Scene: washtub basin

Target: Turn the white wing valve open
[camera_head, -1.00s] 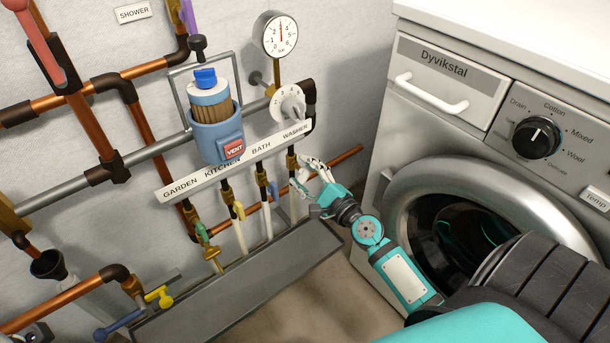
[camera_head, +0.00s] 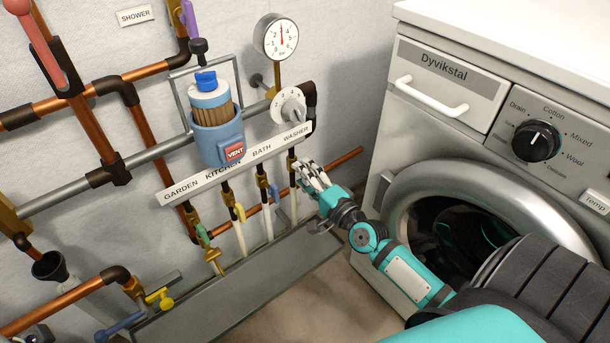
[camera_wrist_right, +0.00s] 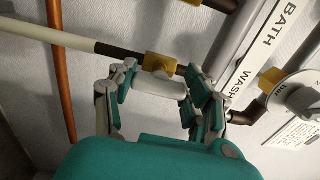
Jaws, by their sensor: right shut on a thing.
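The white wing valve (camera_wrist_right: 160,87) shows in the right wrist view as a short white handle on a brass body (camera_wrist_right: 159,64). The body sits on the pipe below the WASHER label. The handle lies roughly along the pipe, between the fingers of my right gripper (camera_wrist_right: 155,92), which is shut on it. In the head view my right gripper (camera_head: 310,175) is at the rightmost branch pipe, under the label strip (camera_head: 240,160), and its fingers hide the handle there. My left gripper is not in view.
The washing machine (camera_head: 440,145) stands close to the right of my arm. Other branch valves, one with a yellow handle (camera_head: 239,211), are left of the gripper. A blue filter (camera_head: 217,130), white dial (camera_head: 289,106) and gauge (camera_head: 276,37) are above. A grey trough (camera_head: 250,275) runs below.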

